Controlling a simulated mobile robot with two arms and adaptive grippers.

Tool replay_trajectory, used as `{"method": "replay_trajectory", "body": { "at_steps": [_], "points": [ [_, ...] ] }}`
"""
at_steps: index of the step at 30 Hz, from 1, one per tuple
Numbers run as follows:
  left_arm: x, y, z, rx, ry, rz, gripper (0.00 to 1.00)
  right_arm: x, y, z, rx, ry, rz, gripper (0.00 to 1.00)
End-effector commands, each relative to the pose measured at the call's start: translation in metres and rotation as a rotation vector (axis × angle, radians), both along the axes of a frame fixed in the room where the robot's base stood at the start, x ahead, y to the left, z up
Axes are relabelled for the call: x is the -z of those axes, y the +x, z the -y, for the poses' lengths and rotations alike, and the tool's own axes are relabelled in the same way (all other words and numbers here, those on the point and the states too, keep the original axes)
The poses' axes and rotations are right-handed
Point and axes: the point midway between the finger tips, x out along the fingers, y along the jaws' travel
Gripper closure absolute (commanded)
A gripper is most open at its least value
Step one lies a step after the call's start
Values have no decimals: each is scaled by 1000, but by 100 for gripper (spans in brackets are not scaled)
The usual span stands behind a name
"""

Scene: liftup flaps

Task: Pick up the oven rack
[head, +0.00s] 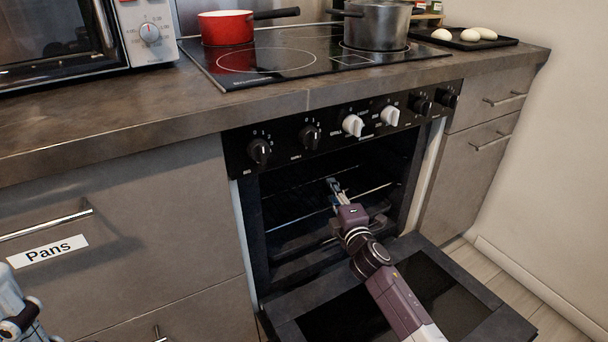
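The oven rack (374,189) shows as thin pale metal bars inside the dark oven cavity, behind the open door. My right gripper (333,184) reaches over the door into the oven, with its fingertips at the rack's bars. The fingers are small and dark here, so I cannot tell whether they are open or shut, or whether they touch a bar. My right wrist and forearm hide part of the rack and door. Only a piece of my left arm shows at the lower left edge; its gripper is out of view.
The oven door (420,290) is folded down in front of the cavity. Above are control knobs (352,125) and a cooktop with a red pan (226,28) and a steel pot (376,25). The drawer labelled Pans (130,200) is closed at left. A wall bounds the right.

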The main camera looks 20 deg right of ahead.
Motion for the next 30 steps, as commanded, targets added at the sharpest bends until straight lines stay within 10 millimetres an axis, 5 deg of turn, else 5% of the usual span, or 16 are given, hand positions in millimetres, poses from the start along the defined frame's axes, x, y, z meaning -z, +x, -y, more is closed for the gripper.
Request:
{"method": "replay_trajectory", "body": {
  "at_steps": [7,14,18,30],
  "points": [
    [7,1,1,1,2,8,60,1,23,3,1,-1,0,86],
    [5,1,1,1,2,11,60,0,23,3,1,0,-1,86],
    [5,1,1,1,2,11,60,0,23,3,1,0,-1,100],
    [5,0,0,0,2,10,60,-3,24,3,-1,0,5,100]
  ]
}}
